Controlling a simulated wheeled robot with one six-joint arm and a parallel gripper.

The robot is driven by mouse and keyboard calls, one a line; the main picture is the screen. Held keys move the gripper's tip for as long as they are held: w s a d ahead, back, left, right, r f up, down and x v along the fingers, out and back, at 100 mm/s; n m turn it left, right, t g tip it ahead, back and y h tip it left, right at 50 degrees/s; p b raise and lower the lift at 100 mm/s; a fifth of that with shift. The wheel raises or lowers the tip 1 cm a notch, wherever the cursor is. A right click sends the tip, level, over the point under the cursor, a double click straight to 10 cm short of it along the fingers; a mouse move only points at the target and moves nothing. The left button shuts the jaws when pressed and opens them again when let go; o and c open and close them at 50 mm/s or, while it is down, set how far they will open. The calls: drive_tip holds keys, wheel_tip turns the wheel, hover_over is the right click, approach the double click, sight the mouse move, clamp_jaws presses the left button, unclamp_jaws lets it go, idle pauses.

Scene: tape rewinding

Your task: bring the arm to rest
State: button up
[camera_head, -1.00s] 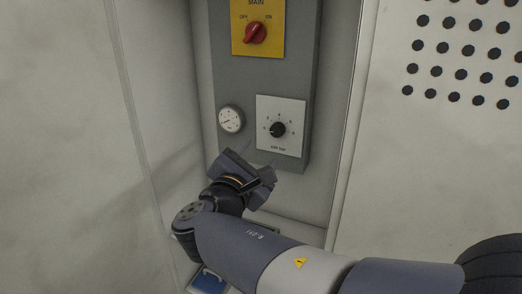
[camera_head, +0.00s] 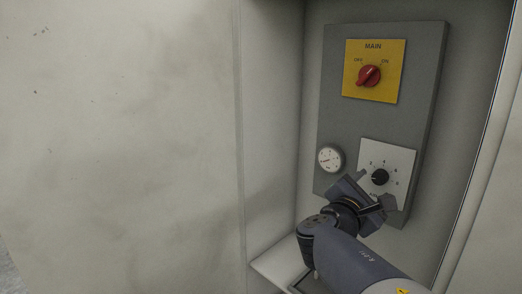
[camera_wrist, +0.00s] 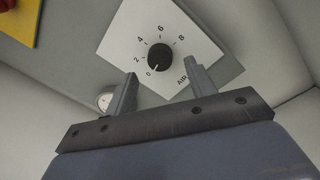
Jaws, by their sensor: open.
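My gripper (camera_head: 374,188) is open and empty, in front of the lower part of the grey control panel (camera_head: 345,120). In the wrist view its two fingers (camera_wrist: 162,90) stand apart below a black dial knob (camera_wrist: 160,57), which sits on a white plate (camera_wrist: 194,35) with numbers around it. The fingers appear apart from the knob. The knob's pointer is near 0. In the head view the black knob (camera_head: 380,177) shows just above the gripper, which hides the plate's lower edge.
A yellow MAIN plate (camera_head: 388,91) with a red rotary switch (camera_head: 369,76) is above. A round white gauge (camera_head: 330,158) is left of the knob. The panel is in a recess with a pale wall (camera_head: 120,140) at left and a ledge (camera_head: 272,268) below.

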sight(379, 179)
drive_tip(key=shift+x, duration=1.9)
drive_tip(key=shift+s+a, duration=0.1)
